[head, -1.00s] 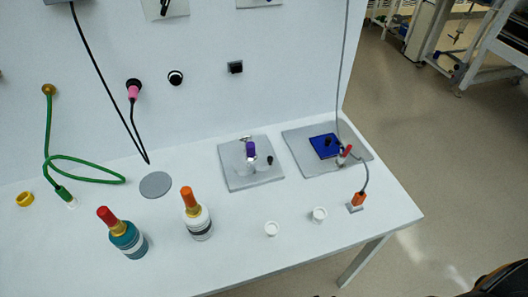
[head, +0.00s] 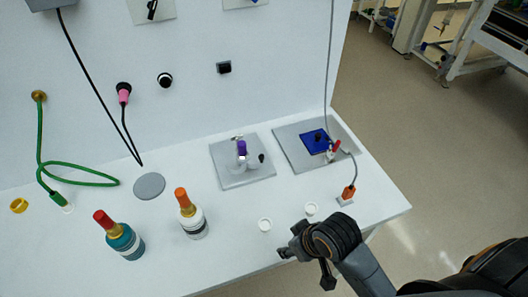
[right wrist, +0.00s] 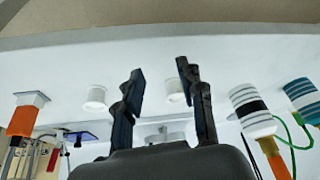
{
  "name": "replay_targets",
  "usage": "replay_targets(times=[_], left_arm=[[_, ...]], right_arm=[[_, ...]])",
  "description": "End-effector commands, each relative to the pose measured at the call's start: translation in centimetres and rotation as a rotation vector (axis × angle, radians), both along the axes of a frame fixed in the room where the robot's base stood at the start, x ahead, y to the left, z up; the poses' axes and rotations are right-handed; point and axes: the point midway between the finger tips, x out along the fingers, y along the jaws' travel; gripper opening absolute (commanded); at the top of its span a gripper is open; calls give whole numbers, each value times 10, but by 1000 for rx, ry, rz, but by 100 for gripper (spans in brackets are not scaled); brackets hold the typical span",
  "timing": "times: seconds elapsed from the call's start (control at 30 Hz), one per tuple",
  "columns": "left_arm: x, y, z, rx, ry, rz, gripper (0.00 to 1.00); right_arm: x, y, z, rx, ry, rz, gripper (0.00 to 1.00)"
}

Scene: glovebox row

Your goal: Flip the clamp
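A small fixture with a red handle (head: 335,147) stands beside a blue block (head: 315,141) on the right grey plate (head: 292,152); it looks like a toggle clamp. A purple-topped fixture (head: 241,150) stands on the left grey plate (head: 232,180). Which one the task means, I cannot tell for sure. My right gripper (head: 305,267) is over the table's front edge, short of both plates. In the right wrist view its fingers (right wrist: 160,72) are apart with nothing between them. My left gripper is not in view.
Two white cups (head: 265,225) (head: 312,209) stand near the right gripper. An orange connector (head: 348,193) with a grey cable is at the right. A teal bottle (head: 125,243) and a white bottle (head: 193,222) stand left. A green hose (head: 85,184) lies far left.

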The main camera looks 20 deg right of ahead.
Motion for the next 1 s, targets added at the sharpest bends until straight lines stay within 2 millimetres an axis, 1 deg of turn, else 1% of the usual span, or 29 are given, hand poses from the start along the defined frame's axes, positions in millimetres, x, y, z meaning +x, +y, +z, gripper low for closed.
replay_targets(times=[0.03,0.17,0.3,0.37,0.43,0.5,0.57,0.6,0.7,0.8,0.9,1.0], left_arm=[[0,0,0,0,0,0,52],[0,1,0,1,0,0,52],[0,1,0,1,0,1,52],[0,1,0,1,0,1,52],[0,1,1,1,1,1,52],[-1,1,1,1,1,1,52],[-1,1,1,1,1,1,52],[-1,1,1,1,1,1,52],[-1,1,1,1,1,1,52],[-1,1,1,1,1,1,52],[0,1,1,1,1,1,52],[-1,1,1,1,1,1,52]], right_arm=[[13,5,4,6,-17,36,39],[41,21,13,31,-43,137,39],[76,35,28,42,-67,260,39],[94,37,37,39,-73,318,39],[117,36,50,28,-75,386,39],[141,29,67,9,-70,441,39],[160,18,83,-7,-62,474,39],[172,10,95,-17,-54,487,39],[196,-12,124,-32,-39,497,39],[212,-32,151,-37,-30,490,39],[222,-45,170,-32,-25,479,39],[226,-51,178,-28,-21,473,39]])
